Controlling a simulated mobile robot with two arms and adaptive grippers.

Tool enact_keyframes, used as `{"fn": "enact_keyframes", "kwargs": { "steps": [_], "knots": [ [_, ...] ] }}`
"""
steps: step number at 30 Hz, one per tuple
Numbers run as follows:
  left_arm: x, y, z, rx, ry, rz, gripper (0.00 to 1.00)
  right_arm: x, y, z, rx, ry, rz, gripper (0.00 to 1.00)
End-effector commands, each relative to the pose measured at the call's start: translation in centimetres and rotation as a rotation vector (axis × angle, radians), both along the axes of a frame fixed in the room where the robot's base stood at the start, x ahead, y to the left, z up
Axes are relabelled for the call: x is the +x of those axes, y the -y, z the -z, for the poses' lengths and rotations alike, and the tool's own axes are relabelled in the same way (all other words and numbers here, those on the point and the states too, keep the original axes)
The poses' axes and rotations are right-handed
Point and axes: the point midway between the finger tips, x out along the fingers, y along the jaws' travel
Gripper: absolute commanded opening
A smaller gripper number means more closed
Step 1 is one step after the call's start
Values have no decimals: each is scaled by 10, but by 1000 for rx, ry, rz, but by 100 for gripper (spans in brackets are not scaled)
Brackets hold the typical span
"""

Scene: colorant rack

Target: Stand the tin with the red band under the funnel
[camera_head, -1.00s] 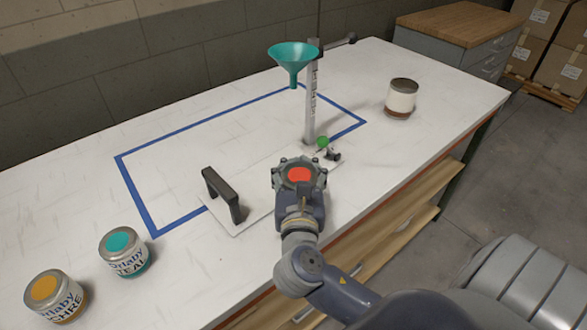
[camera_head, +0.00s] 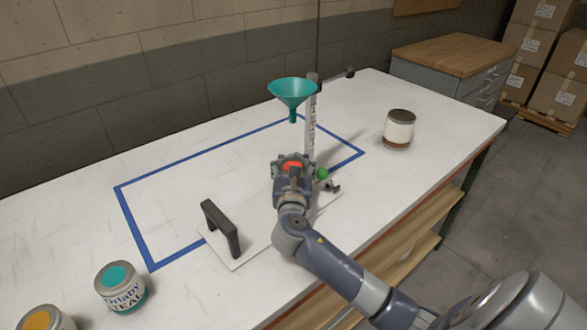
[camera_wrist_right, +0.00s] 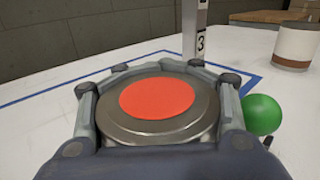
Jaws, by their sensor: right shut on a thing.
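My right gripper (camera_head: 292,166) is shut around a tin with a red disc on its grey lid (camera_wrist_right: 158,98). In the head view the tin's lid (camera_head: 292,165) shows between the fingers; its side and band are hidden. The teal funnel (camera_head: 292,90) is on a post (camera_head: 311,125) with printed marks, above and slightly beyond the tin. I cannot tell whether the tin touches the plate beneath. The left gripper is not in view.
A green ball knob (camera_head: 322,173) is just right of the tin. A black handle (camera_head: 222,228) rises from a white plate (camera_head: 262,232). A brown-banded tin (camera_head: 399,130) stands at right; teal (camera_head: 120,287) and ochre (camera_head: 46,318) tins stand at left. Blue tape (camera_head: 134,225) outlines bare table.

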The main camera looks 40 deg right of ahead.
Motion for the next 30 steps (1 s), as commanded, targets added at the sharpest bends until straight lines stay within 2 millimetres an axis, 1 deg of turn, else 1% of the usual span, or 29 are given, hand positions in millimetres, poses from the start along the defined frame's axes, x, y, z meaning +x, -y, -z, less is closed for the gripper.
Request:
{"fn": "enact_keyframes", "kwargs": {
  "steps": [1,4,11,15,16,17,18,19,30],
  "knots": [
    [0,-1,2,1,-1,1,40,0,0,11,1,-6,-1,14],
    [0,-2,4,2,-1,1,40,0,0,22,0,-4,-1,14],
    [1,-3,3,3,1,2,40,0,-1,23,0,0,-1,14],
    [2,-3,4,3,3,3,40,0,-1,26,0,-1,-1,14],
    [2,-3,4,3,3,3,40,0,-1,26,1,-2,-1,46],
    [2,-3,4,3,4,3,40,-1,-1,26,1,-1,-1,53],
    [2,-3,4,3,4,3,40,-1,-1,26,1,-2,-2,62],
    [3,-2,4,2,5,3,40,-1,-1,26,0,-2,-2,66],
    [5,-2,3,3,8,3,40,-1,-1,25,0,-1,-1,66]
  ]
}}
